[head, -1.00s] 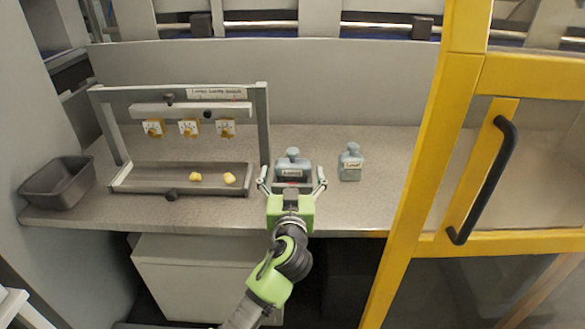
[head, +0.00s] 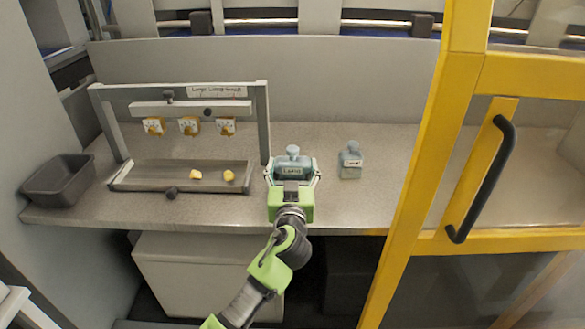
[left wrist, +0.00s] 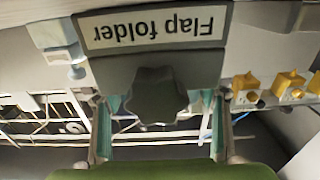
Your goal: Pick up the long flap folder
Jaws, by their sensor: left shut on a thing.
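A grey-blue flap folder (head: 292,170) with a knob on top and a white label stands on the bench right of the rack. In the left wrist view the folder (left wrist: 150,70) fills the top, its label reading "Flap folder" upside down. My left gripper (head: 292,178) is shut on it, one finger on each side. A smaller, similar folder (head: 351,163) with a white label stands apart to its right; it also shows in the left wrist view (left wrist: 62,58). Its label is too small to read surely. My right gripper is not in view.
A grey rack (head: 264,120) with yellow knobs on white plates and a tray (head: 150,178) holding two yellow pieces stands at left. A dark bin (head: 58,182) is at the far left. A yellow-framed door (head: 395,215) closes off the right. The bench around the smaller folder is clear.

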